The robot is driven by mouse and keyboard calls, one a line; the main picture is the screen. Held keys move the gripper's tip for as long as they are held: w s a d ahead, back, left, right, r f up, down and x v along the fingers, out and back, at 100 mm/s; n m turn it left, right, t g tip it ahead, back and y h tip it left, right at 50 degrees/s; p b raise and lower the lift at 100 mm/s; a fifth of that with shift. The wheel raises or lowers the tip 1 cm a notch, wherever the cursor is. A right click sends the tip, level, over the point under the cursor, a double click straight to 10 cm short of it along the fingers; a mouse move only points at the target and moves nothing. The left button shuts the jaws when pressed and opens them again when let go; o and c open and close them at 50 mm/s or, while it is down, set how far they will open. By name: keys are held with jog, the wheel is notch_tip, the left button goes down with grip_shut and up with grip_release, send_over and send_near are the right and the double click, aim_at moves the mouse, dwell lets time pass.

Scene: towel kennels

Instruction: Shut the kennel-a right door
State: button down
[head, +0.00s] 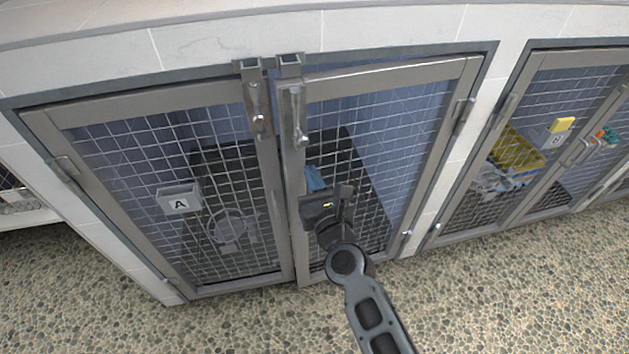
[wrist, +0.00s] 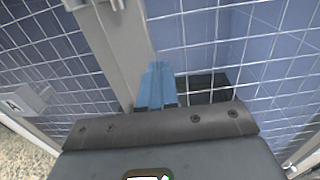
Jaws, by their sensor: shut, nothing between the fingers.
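Kennel A has two grey-framed wire mesh doors. The right door (head: 390,76) stands close to the frame, seemingly slightly ajar, with its free edge beside the left door (head: 150,97), which carries the "A" label. A metal latch (head: 298,115) is near the top of the right door's free edge. My gripper (head: 315,178) is in front of the right door's mesh, low beside its free-edge stile. In the wrist view the blue fingers (wrist: 157,86) are together and empty, close to the stile (wrist: 118,50); I cannot tell if they touch it.
Kennel B (head: 540,60) stands to the right, with a yellow basket (head: 517,150) behind its mesh. A second latch (head: 257,110) is on the left door. The pebbled floor (head: 480,300) in front is clear.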

aim_at(307, 162)
jog(key=w, duration=0.1)
jog(key=w+a+m+h, duration=0.1)
jog(key=w+h+p, duration=0.1)
jog(key=w, duration=0.1)
jog(key=shift+a+r+t, duration=0.2)
jog(key=shift+r+t, duration=0.05)
jog(key=shift+t, duration=0.05)
jog(key=shift+f, duration=0.15)
